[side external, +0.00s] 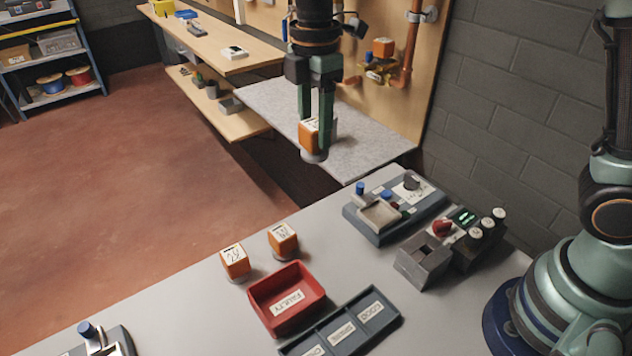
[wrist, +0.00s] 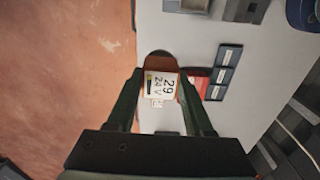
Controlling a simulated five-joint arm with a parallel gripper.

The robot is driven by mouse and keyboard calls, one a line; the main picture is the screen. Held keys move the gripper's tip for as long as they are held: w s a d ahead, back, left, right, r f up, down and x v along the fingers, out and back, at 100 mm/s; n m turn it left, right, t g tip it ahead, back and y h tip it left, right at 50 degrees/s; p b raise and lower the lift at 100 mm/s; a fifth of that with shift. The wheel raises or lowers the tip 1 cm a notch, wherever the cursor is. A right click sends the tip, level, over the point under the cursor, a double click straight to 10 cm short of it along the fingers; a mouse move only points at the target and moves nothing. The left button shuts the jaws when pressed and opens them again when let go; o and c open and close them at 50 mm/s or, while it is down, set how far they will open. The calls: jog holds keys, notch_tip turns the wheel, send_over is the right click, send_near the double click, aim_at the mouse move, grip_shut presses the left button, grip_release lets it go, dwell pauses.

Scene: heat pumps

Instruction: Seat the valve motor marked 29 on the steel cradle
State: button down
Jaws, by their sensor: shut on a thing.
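The valve motor marked 29 (wrist: 160,86) is an orange block with a white label reading 29 and 24 V, facing the wrist camera. My gripper (wrist: 160,78) is shut on it, one finger on each side. In the side view the motor (side external: 309,134) hangs upright between my gripper's fingers (side external: 315,130), with a grey round base below, in the air above the far edge of the bench. A dark grey metal block with a notched top (side external: 424,260), which looks like the steel cradle, stands on the bench at lower right of the motor. Its notch looks empty.
Two more orange motors (side external: 235,262) (side external: 283,241) stand on the bench beside a red FAULTY bin (side external: 287,300). A dark compartment tray (side external: 345,325) lies in front. A device with a square recess (side external: 380,215) and a knobbed control box (side external: 480,240) stand near the cradle.

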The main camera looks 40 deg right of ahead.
jog(key=shift+d+r, duration=0.15)
jog(key=shift+r, duration=0.05)
jog(key=shift+s+d+f, duration=1.15)
jog(key=shift+d+f, duration=0.6)
jog(key=shift+f, duration=0.6)
jog(key=shift+s+d+f, duration=1.15)
jog(key=shift+d+f, duration=0.6)
jog(key=shift+f, duration=0.65)
jog(key=shift+s+d+f, duration=1.15)
jog(key=shift+d+f, duration=0.6)
jog(key=shift+f, duration=0.6)
jog(key=shift+f, duration=0.7)
jog(key=shift+c, duration=1)
grip_release()
notch_tip(320, 180, up, 12)
